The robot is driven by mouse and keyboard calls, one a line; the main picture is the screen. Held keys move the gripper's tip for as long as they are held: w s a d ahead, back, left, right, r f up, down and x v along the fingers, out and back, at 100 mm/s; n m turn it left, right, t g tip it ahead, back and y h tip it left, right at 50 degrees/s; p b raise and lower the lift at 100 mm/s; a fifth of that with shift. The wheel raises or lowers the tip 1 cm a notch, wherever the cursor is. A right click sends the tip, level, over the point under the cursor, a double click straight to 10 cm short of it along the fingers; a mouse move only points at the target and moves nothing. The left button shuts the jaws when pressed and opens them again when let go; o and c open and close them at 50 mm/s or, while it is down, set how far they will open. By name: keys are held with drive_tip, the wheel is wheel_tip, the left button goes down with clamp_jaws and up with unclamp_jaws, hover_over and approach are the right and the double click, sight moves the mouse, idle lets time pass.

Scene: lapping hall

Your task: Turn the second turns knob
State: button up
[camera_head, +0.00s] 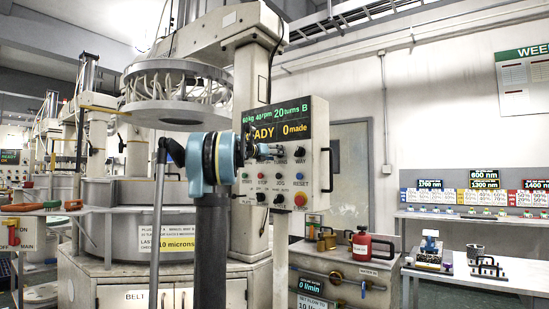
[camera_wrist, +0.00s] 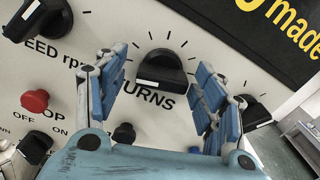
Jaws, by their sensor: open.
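The black TURNS knob (camera_wrist: 162,72) with a white pointer mark sits on the pale control panel (camera_wrist: 150,20) in the wrist view, ringed by dial ticks. My gripper (camera_wrist: 157,78) is open, with one blue-padded finger on each side of the knob in the picture. The fingers look apart from the knob; whether they reach around it I cannot tell. In the head view my gripper (camera_head: 268,151) is at the front of the panel (camera_head: 318,120) and hides part of its knob row. I see only one TURNS label in the wrist view.
The SPEED rpm knob (camera_wrist: 38,18) is at upper left, and another black knob (camera_wrist: 255,112) is close to the right finger. A red STOP button (camera_wrist: 35,100) and small black knobs lie below. A red can (camera_head: 361,245) stands on the cabinet right of the panel.

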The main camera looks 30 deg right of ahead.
drive_tip(key=shift+d, duration=0.1)
drive_tip(key=shift+c, duration=0.5)
drive_tip(key=c, duration=1)
drive_tip(key=shift+o, duration=0.2)
drive_tip(key=shift+w, duration=0.1)
drive_tip(key=shift+m, duration=2.9)
drive_tip(key=o, duration=1)
drive_tip(key=shift+w, duration=0.1)
drive_tip(key=shift+o, duration=0.3)
